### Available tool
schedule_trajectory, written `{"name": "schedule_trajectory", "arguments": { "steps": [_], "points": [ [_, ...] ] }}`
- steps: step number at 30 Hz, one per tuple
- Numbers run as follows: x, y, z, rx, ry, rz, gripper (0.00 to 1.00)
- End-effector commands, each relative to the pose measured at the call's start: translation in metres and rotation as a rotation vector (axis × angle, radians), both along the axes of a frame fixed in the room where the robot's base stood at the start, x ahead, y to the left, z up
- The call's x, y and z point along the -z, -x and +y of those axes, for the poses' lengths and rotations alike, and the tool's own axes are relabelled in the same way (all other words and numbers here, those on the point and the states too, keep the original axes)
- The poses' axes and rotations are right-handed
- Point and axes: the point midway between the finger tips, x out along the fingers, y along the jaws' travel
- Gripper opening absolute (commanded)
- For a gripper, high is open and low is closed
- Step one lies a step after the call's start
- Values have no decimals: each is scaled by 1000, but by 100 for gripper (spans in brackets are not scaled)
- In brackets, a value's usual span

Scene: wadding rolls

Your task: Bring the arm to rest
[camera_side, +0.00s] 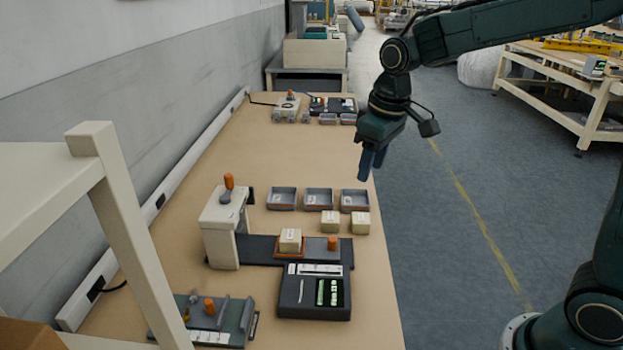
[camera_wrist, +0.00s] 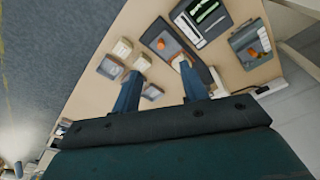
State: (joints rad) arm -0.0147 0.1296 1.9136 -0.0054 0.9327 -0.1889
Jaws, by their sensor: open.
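My gripper (camera_side: 372,162) hangs in the air above the right edge of the table, beyond the row of small grey trays. In the wrist view my gripper (camera_wrist: 162,92) shows two dark blue fingers spread apart with nothing between them. A cream block (camera_side: 290,240) sits in an orange-rimmed holder on a dark base plate. Two more cream blocks (camera_side: 330,221) and (camera_side: 361,222) stand on the table in front of the trays, apart from my gripper.
Three grey trays (camera_side: 319,199) stand in a row. A cream post with an orange-knobbed lever (camera_side: 222,222) is at left. A black case (camera_side: 314,291) and a grey-green fixture (camera_side: 215,319) lie nearer. A cream frame (camera_side: 118,200) stands at front left. The table's middle (camera_side: 290,155) is clear.

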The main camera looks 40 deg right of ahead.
Motion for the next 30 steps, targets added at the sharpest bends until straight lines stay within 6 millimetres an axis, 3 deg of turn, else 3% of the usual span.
{"name": "schedule_trajectory", "arguments": {
  "steps": [6,15,30],
  "points": [
    [-28,44,-2,40,-7,-66,43],
    [-49,105,-4,92,-20,-150,43],
    [-47,198,-6,176,-51,-287,43]
  ]
}}
